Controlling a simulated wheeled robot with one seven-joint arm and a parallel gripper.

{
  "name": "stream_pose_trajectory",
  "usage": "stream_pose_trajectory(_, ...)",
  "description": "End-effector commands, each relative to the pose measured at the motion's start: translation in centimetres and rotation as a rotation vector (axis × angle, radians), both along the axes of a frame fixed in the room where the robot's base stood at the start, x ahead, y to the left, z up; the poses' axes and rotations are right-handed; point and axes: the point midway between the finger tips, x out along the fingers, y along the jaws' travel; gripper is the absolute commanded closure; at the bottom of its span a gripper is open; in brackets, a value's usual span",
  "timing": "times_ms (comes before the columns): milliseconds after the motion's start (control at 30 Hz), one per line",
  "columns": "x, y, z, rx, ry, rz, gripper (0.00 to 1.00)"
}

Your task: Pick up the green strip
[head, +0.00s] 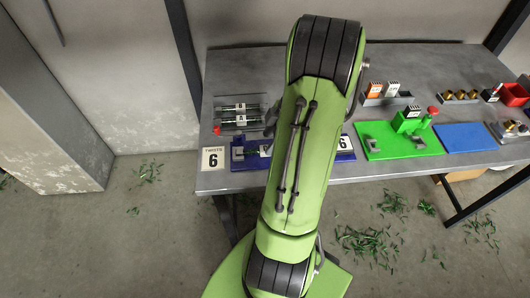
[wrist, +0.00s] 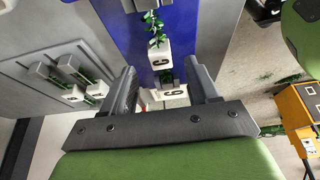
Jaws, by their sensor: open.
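In the wrist view, a twisted green strip (wrist: 155,30) runs over a blue fixture (wrist: 125,35) from a white lettered block (wrist: 158,62). Thinner green strips with white tags (wrist: 73,94) lie in a grey rack at the left. The rack (head: 225,127) also shows in the head view, left of my arm, with dark strips and white tags. My gripper (wrist: 162,72) is open over the fixture, its fingers to either side of the lettered block; I cannot tell whether they touch anything. In the head view my arm hides most of the gripper and the fixture's middle.
A "TWISTS 6" sign (head: 212,158) stands at the table's front left. Right of my arm are a green board (head: 385,151) with clamps, a blue mat (head: 466,137) and a red bin (head: 514,94). Green scraps (head: 368,245) litter the floor.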

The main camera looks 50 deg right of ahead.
Motion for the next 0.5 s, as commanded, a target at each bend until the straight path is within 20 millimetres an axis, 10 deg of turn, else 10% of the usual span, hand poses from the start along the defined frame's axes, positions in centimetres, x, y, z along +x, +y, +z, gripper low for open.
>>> stream_pose_trajectory(367,0.8,0.9,-3.0,0.000,0.000,-0.001,0.40)
stream_pose_trajectory(500,0.8,0.9,-3.0,0.000,0.000,-0.001,0.57)
